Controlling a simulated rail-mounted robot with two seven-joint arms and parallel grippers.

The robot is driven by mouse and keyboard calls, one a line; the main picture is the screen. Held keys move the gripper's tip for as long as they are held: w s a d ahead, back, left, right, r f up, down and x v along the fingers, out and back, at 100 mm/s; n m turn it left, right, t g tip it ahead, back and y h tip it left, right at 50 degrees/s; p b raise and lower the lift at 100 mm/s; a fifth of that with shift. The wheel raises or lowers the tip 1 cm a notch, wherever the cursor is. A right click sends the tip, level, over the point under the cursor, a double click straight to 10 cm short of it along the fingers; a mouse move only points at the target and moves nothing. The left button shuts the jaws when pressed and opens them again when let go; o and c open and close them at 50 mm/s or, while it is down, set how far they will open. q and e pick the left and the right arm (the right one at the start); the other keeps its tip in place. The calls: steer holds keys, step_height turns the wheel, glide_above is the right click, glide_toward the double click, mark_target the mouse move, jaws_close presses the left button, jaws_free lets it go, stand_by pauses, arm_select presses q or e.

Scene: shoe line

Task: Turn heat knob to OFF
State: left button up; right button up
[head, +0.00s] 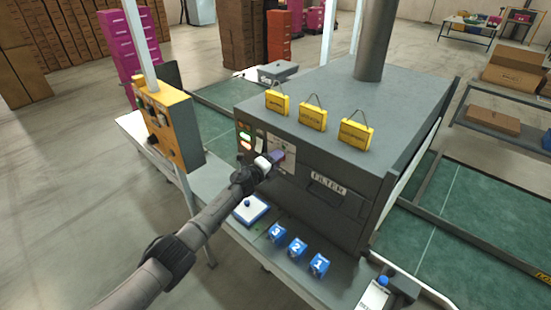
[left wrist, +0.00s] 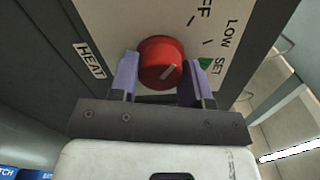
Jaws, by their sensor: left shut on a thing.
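The red heat knob (left wrist: 160,62) sits on the pale dial plate beside the HEAT label (left wrist: 90,60). My left gripper (left wrist: 166,80) is shut on the knob, with a purple finger on each side of it. The white line on the knob slants to the upper right in the left wrist view; I cannot tell which mark it meets exactly. The dial shows part of OFF, then LOW, then SET with a green triangle. In the head view my left gripper (head: 272,158) is at the front panel of the grey oven (head: 330,95) and hides the knob. My right gripper is out of view.
Three yellow tags (head: 313,117) stand on the oven's top. Blue blocks numbered 3, 2 and 1 (head: 297,248) and a blue-and-white pad (head: 250,210) lie on the ledge below. An orange control box (head: 168,123) stands left of my arm.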

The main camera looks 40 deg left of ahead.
arm_select(q)
steer(key=shift+n, duration=0.5)
stand_by(0.3)
steer(key=o, duration=0.9)
